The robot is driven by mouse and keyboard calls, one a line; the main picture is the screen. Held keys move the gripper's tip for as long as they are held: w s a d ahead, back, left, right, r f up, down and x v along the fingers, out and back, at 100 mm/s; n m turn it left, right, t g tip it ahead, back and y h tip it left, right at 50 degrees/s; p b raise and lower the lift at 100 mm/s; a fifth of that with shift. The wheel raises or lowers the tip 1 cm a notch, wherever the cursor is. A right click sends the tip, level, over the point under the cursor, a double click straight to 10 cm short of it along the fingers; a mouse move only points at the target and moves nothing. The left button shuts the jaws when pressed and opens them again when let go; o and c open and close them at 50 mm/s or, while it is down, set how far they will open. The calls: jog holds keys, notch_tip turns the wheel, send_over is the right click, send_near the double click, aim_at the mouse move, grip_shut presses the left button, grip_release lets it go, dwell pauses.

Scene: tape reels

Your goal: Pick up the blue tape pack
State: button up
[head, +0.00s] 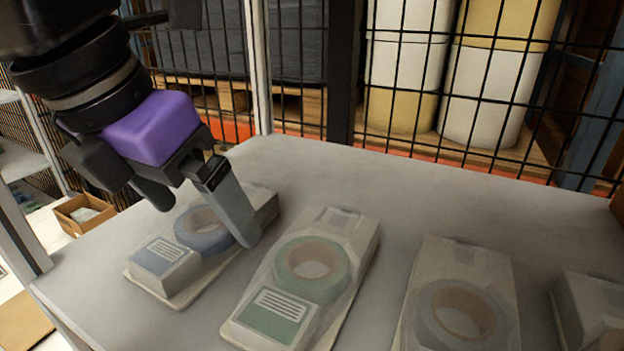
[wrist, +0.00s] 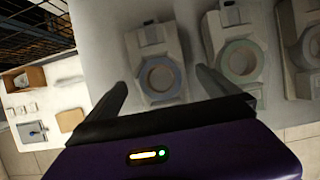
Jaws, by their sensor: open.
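The blue tape pack (head: 165,265) is a pale pack with a blue tape ring and a blue label, lying at the left of the grey table in the head view. In the wrist view the blue tape pack (wrist: 144,45) lies beyond the fingertips, near the middle. My gripper (head: 205,203) is open and hangs over the blue pack in the head view; one finger hides part of it. I cannot tell how high the fingertips are above the pack.
A green tape pack (head: 268,318) lies just right of the blue one. A grey tape pack (head: 477,258) and another pale pack (head: 592,310) lie further right. The grey table (head: 318,172) is clear behind the packs. A black wire fence (head: 343,80) stands behind the table.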

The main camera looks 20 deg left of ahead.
jog(key=shift+w+f, duration=0.45)
jog(key=shift+f, duration=0.15)
jog(key=shift+c, duration=0.2)
jog(key=c, duration=1.6)
jog(key=shift+r, duration=0.15)
